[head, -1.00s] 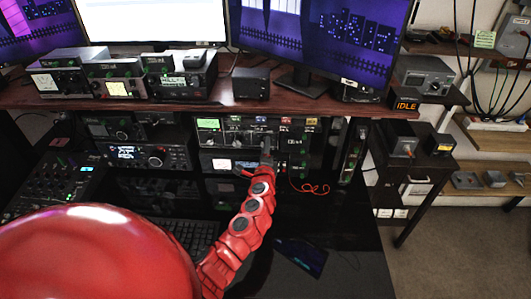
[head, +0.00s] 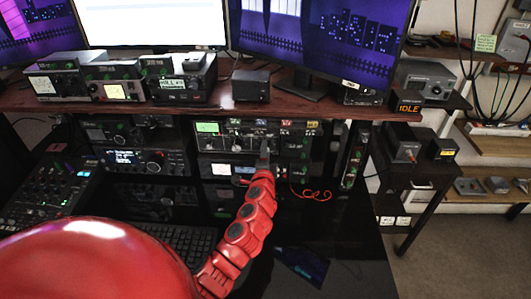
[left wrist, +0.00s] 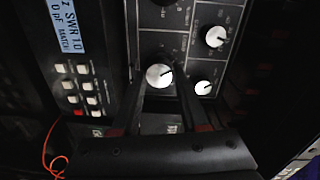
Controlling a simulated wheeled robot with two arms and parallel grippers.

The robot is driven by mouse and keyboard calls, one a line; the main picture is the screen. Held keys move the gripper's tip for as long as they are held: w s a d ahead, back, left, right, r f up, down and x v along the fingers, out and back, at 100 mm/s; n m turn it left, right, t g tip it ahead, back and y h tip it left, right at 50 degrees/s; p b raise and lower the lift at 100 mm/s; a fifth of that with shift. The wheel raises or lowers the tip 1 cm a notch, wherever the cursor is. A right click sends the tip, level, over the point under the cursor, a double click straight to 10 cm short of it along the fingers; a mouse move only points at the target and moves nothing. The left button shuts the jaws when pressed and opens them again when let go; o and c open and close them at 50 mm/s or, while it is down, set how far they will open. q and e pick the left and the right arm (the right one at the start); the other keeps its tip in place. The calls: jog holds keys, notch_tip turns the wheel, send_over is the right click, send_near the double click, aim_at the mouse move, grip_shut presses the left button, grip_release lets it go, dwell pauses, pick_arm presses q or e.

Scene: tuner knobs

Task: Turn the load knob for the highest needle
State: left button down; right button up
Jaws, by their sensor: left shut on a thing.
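The tuner (head: 236,129) is a dark panel under the shelf in the head view, with a green lit meter (head: 208,128) at its left. The meter's needle is too small to read. My left gripper (head: 264,150) is at the tuner's front, right of the meter. In the left wrist view, my left gripper (left wrist: 157,88) is shut on a white-faced knob (left wrist: 159,76), with a finger on each side. The knob's label is not readable, so I cannot tell if it is the load knob. My right gripper is in neither view.
A unit with several white buttons (left wrist: 79,84) lies left in the left wrist view. A red cable (head: 311,192) hangs at right; a keyboard (head: 188,241) lies below.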

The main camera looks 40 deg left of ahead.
pick_arm(q)
jog(key=shift+f, duration=0.1)
jog(key=shift+c, duration=2.1)
grip_release()
jog(key=shift+s+d, duration=0.1)
jog(key=v, duration=1.7)
jog(key=shift+b, duration=0.45)
jog(key=shift+d, duration=0.15)
